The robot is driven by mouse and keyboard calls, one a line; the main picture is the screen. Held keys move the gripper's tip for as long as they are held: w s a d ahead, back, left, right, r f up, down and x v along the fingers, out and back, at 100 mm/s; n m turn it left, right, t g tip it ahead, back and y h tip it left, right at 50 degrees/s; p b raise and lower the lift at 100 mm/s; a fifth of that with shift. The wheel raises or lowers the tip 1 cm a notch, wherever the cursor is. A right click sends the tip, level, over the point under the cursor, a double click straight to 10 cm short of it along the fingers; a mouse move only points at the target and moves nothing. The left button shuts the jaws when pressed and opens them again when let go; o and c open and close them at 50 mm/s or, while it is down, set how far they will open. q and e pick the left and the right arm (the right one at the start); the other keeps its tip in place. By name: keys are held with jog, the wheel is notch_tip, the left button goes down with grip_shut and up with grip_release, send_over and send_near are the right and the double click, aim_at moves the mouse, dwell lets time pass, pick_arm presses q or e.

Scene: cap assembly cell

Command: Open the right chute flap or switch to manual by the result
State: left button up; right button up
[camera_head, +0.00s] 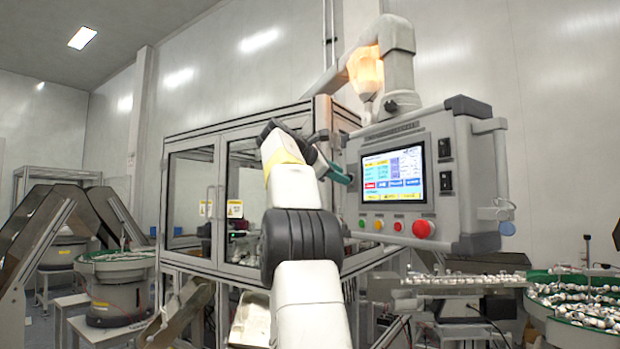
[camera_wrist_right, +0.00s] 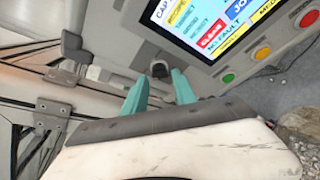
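The control panel (camera_head: 460,215) hangs at centre right with a lit screen (camera_head: 392,177). Two small black switches (camera_head: 445,165) sit right of the screen. Below it are green, yellow and red buttons and a large red mushroom button (camera_head: 424,229). My right gripper (camera_head: 341,173) is at the panel's left edge, its teal fingertips pointing at it. In the wrist view the fingers (camera_wrist_right: 159,92) stand apart with nothing between them. A small black knob (camera_wrist_right: 160,69) lies just beyond the tips; contact is not visible. I cannot make out a chute flap. My left gripper is out of view.
A framed glass-door machine cabinet (camera_head: 212,135) stands behind my right arm. A conveyor track (camera_head: 460,284) with small parts runs under the panel to a green-rimmed bowl (camera_head: 540,305). Another bowl feeder (camera_head: 118,262) and a dark inclined hopper (camera_head: 40,225) stand at left.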

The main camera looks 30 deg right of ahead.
jog(key=v, duration=0.6)
dwell(0.3)
jog(key=s+a+f+m+t+y, duration=0.1)
jog(key=s+a+f+m+y, duration=0.15)
jog(key=a+f+y, duration=0.45)
jog(key=s+a+f+m+t+y, duration=0.1)
jog(key=s+a+f+t+y, duration=0.2)
jog(key=f, duration=0.8)
jog(key=s+a+f+m+g+y, duration=0.2)
jog(key=s+a+f+m+y, duration=0.4)
jog(key=s+a+f, duration=1.5)
notch_tip(320, 180, down, 2)
jog(key=shift+s+a+f+m, duration=0.2)
jog(key=shift+s+m, duration=0.3)
jog(key=shift+m, duration=0.45)
